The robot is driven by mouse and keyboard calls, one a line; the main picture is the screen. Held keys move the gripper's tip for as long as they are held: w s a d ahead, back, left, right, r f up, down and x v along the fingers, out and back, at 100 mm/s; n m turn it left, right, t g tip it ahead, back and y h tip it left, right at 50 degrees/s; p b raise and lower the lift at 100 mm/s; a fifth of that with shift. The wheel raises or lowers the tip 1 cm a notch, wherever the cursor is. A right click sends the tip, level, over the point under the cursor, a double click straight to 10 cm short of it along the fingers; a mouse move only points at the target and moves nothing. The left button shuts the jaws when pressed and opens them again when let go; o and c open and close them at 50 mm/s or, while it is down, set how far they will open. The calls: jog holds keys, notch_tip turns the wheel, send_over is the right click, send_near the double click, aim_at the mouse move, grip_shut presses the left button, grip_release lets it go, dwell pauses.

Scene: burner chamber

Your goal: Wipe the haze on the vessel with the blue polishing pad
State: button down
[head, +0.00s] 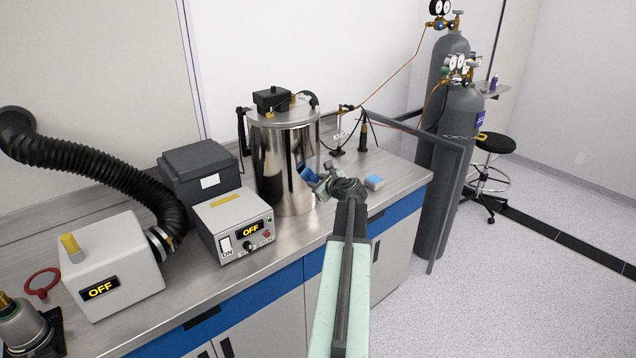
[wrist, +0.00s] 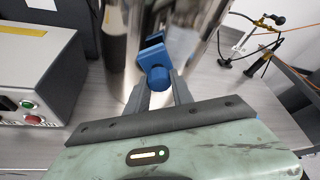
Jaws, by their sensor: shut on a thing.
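The vessel (head: 272,165) is a tall, shiny metal cylinder standing on the bench; its wall fills the upper middle of the wrist view (wrist: 120,45). My gripper (head: 319,182) is at the vessel's right front side. Its fingers (wrist: 160,88) are shut on the blue polishing pad (wrist: 153,56), by its round blue knob. The pad's flat face is turned to the vessel wall, close to it; I cannot tell if they touch. The pad also shows in the head view (head: 309,174). A dull grey patch (wrist: 188,42) on the wall beside the pad may be haze or a reflection.
A control box (head: 235,223) reading OFF stands left of the vessel, with a white unit (head: 110,265) and black hose (head: 100,160) farther left. A small blue-and-white block (head: 374,183) lies right of my gripper. Gas cylinders (head: 460,130) and a grey frame stand at the bench's right end.

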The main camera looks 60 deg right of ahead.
aim_at(311, 172)
jog(key=shift+w+d, duration=0.15)
jog(key=shift+w, duration=0.4)
jog(key=shift+d, duration=0.1)
jog(key=shift+s+d, duration=0.35)
jog(key=shift+d, duration=0.4)
jog(key=shift+s+d, duration=0.3)
jog(key=shift+d, duration=0.4)
jog(key=shift+d, duration=0.1)
jog(key=shift+w+a+r+p, duration=0.2)
jog(key=shift+w+a+r, duration=0.05)
jog(key=shift+a, duration=0.3)
jog(key=shift+w+a+r+p, duration=0.25)
jog(key=shift+w+a, duration=0.05)
jog(key=shift+a, duration=0.25)
jog(key=shift+w+a+r+p, duration=0.2)
jog(key=shift+w+a+r, duration=0.05)
jog(key=shift+a, duration=0.3)
jog(key=shift+r+p, duration=0.75)
jog(key=shift+p, duration=0.05)
jog(key=shift+f, duration=0.15)
